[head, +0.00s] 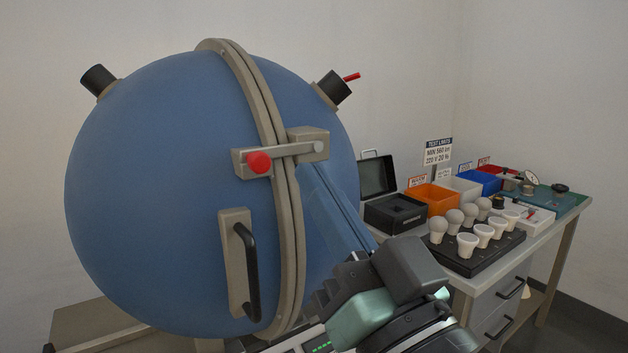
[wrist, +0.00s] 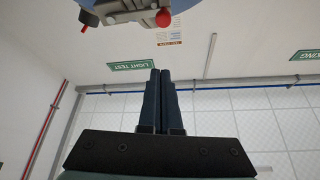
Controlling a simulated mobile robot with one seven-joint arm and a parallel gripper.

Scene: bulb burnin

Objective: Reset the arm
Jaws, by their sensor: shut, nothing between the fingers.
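My gripper (wrist: 160,78) shows in the wrist view with its two dark fingers side by side, shut and empty. It points toward a wall with green signs, and nothing touches the fingertips. In the head view my arm rises from the bottom edge in front of the large blue sphere (head: 160,190); I cannot make out the fingertips there. The sphere's latch with a red knob (head: 259,162) lies across the seam, and a black handle (head: 247,270) sits below it. The red knob also shows at the top of the wrist view (wrist: 163,18).
A bench on the right holds a black tray (head: 466,262) with several bulbs, a black open case (head: 393,213), an orange bin (head: 432,198), a blue bin (head: 478,182) and a dial gauge (head: 529,178). A test limits sign (head: 438,153) stands behind. My arm is close to the sphere and bench.

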